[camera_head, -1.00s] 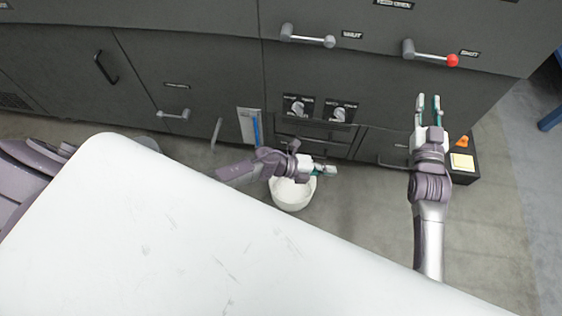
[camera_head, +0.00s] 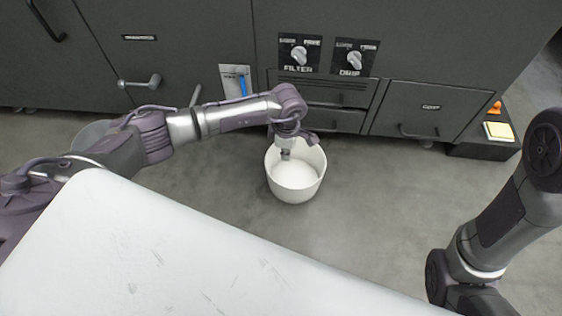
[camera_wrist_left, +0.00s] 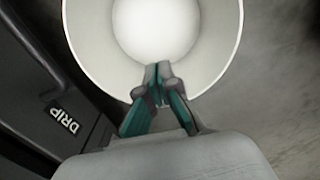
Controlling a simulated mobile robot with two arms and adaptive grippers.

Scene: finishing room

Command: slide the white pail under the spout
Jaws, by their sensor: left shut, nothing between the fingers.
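The white pail (camera_head: 294,184) stands upright on the floor in front of the dark cabinet, in the head view. It fills the top of the left wrist view (camera_wrist_left: 222,58), seen from above, and I look down into its pale inside. My left gripper (camera_head: 286,155) is over the pail's back part in the head view. In the left wrist view its fingertips (camera_wrist_left: 157,70) are together with nothing between them, in front of the pail's inside. I cannot tell whether it touches the pail. My right gripper is out of view. I cannot make out a spout.
The dark cabinet has FILTER (camera_head: 299,54) and DRIP (camera_head: 350,60) knobs and drawers behind the pail. A white tabletop (camera_head: 190,265) is in front. A low black box (camera_head: 484,150) with a yellow pad stands at right. Floor right of the pail is clear.

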